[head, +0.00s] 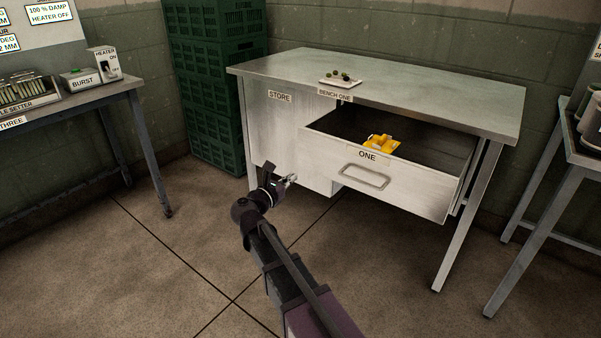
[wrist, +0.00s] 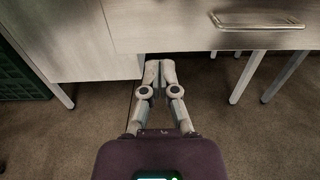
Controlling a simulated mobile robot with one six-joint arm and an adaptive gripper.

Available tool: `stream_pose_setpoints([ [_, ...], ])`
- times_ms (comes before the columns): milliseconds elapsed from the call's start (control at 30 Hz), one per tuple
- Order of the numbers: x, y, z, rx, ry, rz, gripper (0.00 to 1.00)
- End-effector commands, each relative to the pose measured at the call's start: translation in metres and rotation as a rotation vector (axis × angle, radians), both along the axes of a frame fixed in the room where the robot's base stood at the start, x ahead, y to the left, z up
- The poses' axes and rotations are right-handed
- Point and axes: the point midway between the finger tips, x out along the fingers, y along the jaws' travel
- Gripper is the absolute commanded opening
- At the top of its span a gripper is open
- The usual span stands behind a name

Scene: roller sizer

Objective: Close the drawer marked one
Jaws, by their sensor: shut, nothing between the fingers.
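The drawer marked ONE (head: 411,191) stands pulled out from under the bench top, with its inside showing. It has a metal bar handle (head: 363,177) on its pale front. A yellow object (head: 381,143) lies inside it. My gripper (head: 291,179) is shut and empty, in front of the bench and left of the drawer front in the head view. In the wrist view my gripper (wrist: 160,65) points at the gap below the drawer's lower left edge, and the handle (wrist: 257,21) is at the upper right. I cannot tell whether the fingertips touch the drawer.
The STORE cabinet (head: 287,145) is left of the drawer. A small tray (head: 340,82) with several dark round things sits on the bench top (head: 430,90). Green crates (head: 215,90) are stacked behind. Side tables stand left and right. The floor (head: 150,270) in front is clear.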

Motion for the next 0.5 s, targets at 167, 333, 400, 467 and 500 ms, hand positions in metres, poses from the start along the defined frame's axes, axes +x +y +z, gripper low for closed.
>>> stream_pose_setpoints([
  [167,0.013,-0.008,0.000,0.001,-0.001,-0.002,0.00],
  [333,0.031,-0.021,0.000,0.001,-0.001,-0.003,0.00],
  [400,0.040,-0.028,0.000,0.001,-0.001,-0.003,0.00],
  [467,0.047,-0.033,0.000,0.001,-0.001,-0.003,0.00],
  [500,0.052,-0.037,0.000,0.001,-0.001,-0.003,0.00],
])
